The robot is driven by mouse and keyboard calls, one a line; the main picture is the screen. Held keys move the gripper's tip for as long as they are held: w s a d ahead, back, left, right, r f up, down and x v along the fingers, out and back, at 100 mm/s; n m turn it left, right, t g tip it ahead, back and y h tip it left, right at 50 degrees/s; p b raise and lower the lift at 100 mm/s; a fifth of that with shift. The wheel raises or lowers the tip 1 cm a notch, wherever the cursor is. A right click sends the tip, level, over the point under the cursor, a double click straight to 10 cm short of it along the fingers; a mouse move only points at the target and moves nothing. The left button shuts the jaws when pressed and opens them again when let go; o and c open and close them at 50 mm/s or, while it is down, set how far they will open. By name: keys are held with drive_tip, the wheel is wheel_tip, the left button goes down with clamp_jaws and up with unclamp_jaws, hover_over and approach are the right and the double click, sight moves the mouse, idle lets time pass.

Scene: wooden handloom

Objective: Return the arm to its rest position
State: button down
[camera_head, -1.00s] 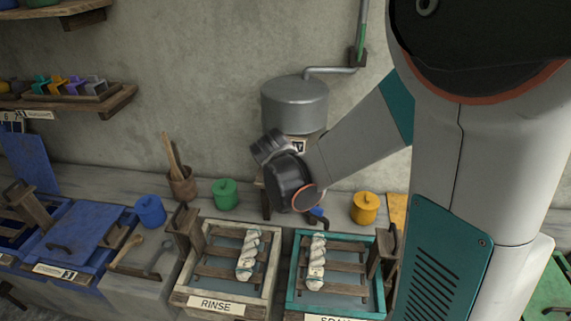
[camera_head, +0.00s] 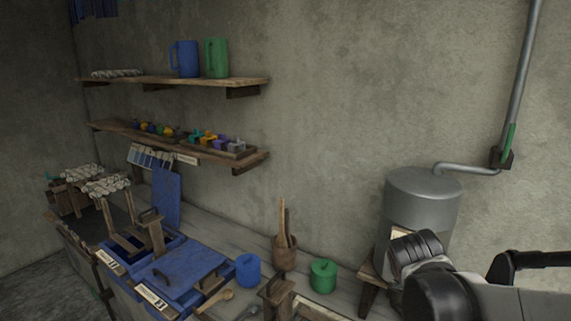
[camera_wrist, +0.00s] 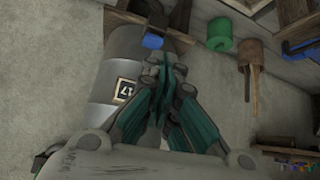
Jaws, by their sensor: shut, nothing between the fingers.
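In the wrist view my gripper (camera_wrist: 163,85) is shut, its teal-sided fingers drawn together with nothing visible between them. It is in front of the grey metal tank (camera_wrist: 120,65), apart from any tool or jar as far as I can tell. In the head view my wrist and part of my arm show at the bottom right, in front of the lower part of the tank (camera_head: 422,205). The fingers are not visible there.
A green jar (camera_head: 323,275), a blue jar (camera_head: 248,269) and a wooden pot of utensils (camera_head: 285,256) stand on the bench. Blue vats (camera_head: 185,270) are at the left. Shelves (camera_head: 180,83) hang on the wall. A pipe (camera_head: 520,80) runs up at the right.

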drive_tip(key=s+a+f+n+y+b, duration=0.1)
drive_tip(key=s+a+f+n+b, duration=0.1)
drive_tip(key=s, duration=0.6)
drive_tip(key=s+a+f+n+y+b, duration=0.2)
drive_tip(key=s+a+b, duration=0.3)
drive_tip(key=s, duration=0.4)
drive_tip(key=shift+f+n, duration=0.3)
drive_tip(key=shift+f, duration=0.45)
